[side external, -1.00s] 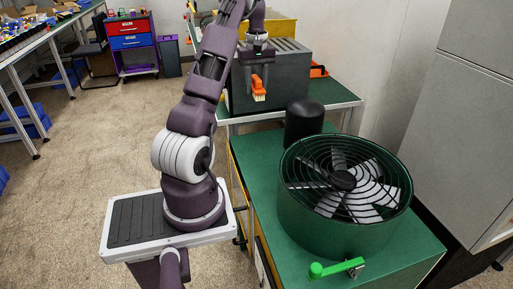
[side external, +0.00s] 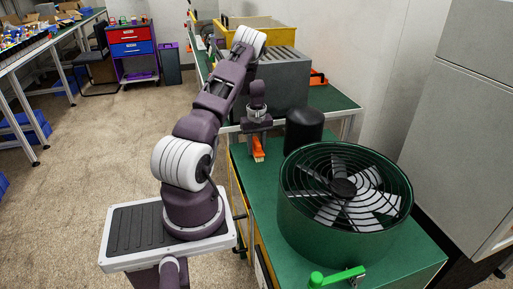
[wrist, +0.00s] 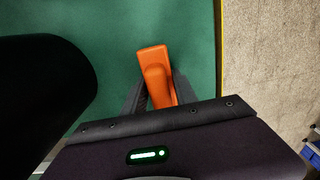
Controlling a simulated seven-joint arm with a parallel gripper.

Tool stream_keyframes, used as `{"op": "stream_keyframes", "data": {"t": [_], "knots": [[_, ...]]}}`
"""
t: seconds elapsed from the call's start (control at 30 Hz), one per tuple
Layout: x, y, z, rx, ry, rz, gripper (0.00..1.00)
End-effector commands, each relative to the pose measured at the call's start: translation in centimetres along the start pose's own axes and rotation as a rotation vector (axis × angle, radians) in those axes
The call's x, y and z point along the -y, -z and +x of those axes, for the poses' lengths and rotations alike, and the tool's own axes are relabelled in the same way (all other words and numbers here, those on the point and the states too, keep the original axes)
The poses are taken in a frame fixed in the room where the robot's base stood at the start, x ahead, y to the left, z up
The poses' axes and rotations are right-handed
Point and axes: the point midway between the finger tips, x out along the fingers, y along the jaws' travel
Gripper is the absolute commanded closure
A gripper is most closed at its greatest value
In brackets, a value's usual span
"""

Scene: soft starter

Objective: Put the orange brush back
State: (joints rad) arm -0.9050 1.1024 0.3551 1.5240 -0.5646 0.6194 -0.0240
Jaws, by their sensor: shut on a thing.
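My gripper (side external: 258,136) is shut on the orange brush (side external: 258,149). In the side external view the brush hangs upright below the fingers, bristles down, over the left part of the green table (side external: 243,180), between its left edge and the black cylinder. In the wrist view the orange brush (wrist: 156,68) shows between the dark fingers (wrist: 158,95), with the green surface beneath it. I cannot tell whether the bristles touch the table.
A black cylinder (side external: 304,130) stands right of my gripper, and looms at left in the wrist view (wrist: 40,85). A large green fan housing (side external: 340,225) and a green-handled part (side external: 335,276) are nearer. A grey ribbed box (side external: 270,85) stands behind.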

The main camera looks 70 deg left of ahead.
Motion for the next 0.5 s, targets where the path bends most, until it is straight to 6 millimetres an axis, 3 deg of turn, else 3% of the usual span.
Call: {"op": "stream_keyframes", "data": {"t": [0.27, 0.3, 0.37, 0.5], "knots": [[-0.02, 0.06, 0.15, -0.001, -0.001, 0.0, 1.0], [-0.02, 0.07, 0.1, -0.001, -0.001, 0.0, 0.58], [-0.02, 0.06, 0.09, -0.001, -0.001, 0.0, 0.46], [-0.02, 0.06, 0.08, -0.001, -0.001, 0.0, 0.44]]}}
